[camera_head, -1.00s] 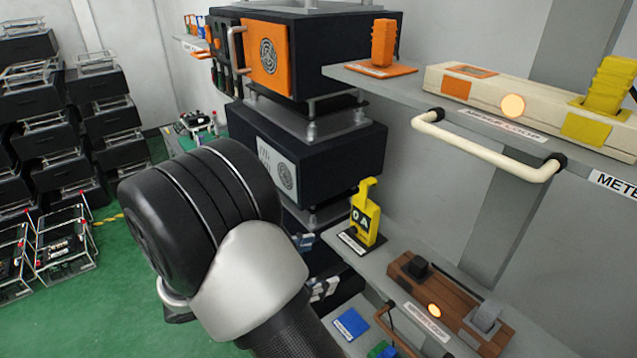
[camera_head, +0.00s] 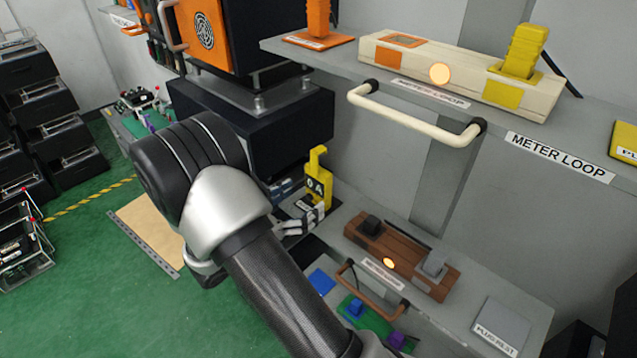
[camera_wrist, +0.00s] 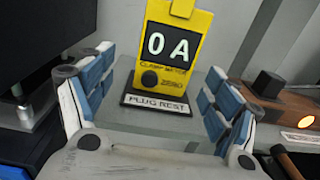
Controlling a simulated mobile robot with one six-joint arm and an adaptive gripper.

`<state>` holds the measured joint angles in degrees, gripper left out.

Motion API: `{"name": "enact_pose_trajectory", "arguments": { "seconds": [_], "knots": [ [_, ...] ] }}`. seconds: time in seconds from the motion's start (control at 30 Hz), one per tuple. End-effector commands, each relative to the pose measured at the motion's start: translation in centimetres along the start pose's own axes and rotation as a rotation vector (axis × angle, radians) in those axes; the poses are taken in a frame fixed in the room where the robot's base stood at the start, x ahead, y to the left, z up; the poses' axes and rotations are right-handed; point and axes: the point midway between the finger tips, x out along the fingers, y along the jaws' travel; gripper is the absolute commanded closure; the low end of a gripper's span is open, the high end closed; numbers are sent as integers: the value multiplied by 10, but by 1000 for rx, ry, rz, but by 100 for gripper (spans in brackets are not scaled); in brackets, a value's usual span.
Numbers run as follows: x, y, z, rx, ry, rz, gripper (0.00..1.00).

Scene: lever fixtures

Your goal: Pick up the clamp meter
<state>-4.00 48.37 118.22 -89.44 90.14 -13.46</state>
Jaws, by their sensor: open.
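The clamp meter (camera_head: 317,182) is yellow, with a hook-like top and a dark display reading "0 A". It stands upright on a dark base labelled PLUG REST on the lower grey shelf. In the wrist view the clamp meter (camera_wrist: 178,45) is ahead, its top cut off by the frame. My gripper (camera_head: 303,219) is close in front of it at the shelf's left end. In the wrist view my gripper (camera_wrist: 160,68) is open, its blue-padded fingers spread to the left and right of the meter's line, with nothing held between them.
A brown fixture (camera_head: 402,258) with a lit orange lamp and a brown handle (camera_head: 375,290) are right of the meter. The upper shelf carries a cream fixture (camera_head: 460,75) and a projecting cream handle (camera_head: 415,117). Black equipment (camera_head: 265,125) stands close behind on the left.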

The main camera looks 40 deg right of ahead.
Motion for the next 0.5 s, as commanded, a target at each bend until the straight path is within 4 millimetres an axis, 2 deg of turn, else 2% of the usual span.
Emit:
{"name": "enact_pose_trajectory", "arguments": {
  "seconds": [0.17, 0.4, 0.5],
  "knots": [
    [14, -3, 1, -1, 1, -3, 18],
    [48, -7, 2, 1, 0, -3, 18],
    [54, -7, 2, 1, 0, -1, 18]
  ]
}}
